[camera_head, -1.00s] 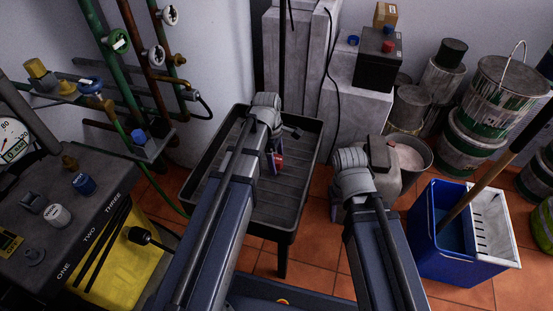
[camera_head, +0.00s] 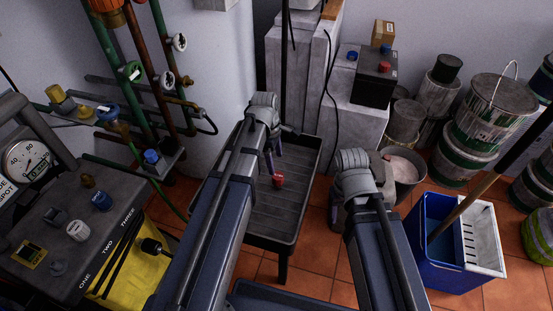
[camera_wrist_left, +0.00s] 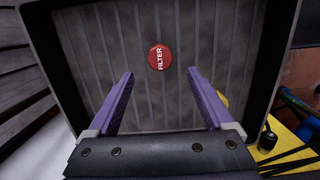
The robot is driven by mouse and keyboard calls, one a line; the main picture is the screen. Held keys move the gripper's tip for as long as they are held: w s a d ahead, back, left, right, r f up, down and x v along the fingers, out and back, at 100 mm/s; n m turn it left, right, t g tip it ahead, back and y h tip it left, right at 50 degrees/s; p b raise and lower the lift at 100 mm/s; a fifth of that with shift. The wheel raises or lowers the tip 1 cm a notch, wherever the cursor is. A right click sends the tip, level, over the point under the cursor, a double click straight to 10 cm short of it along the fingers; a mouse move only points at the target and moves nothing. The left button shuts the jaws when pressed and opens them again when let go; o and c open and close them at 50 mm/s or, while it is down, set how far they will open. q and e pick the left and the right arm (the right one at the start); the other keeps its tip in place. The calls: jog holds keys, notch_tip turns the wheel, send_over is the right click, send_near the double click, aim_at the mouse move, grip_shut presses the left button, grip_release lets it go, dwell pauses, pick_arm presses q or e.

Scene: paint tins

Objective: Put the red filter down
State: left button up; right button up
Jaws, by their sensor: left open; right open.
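The red filter (camera_head: 278,181) stands in the dark ribbed tray (camera_head: 262,226), near its middle. In the left wrist view the filter (camera_wrist_left: 159,57) shows its round red top with the word FILTER, and it lies beyond the fingertips. My left gripper (camera_wrist_left: 160,80) is open, with two purple fingers apart and nothing between them. In the head view my left gripper (camera_head: 270,158) is over the back of the tray, behind and apart from the filter. My right gripper (camera_head: 336,215) is mostly hidden behind its wrist, right of the tray.
A panel with gauge and knobs (camera_head: 75,230) stands at the left beside green and brown pipes. A grey block with a black battery (camera_head: 374,80) is behind the tray. Paint tins (camera_head: 490,120) and a blue mop bucket (camera_head: 440,250) are at the right.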

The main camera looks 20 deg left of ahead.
pick_arm(q)
jog(key=shift+a+r+p, duration=0.2)
jog(key=shift+r+p, duration=0.95)
jog(key=shift+r, duration=0.6)
pick_arm(e)
jog(key=shift+r, duration=1.7)
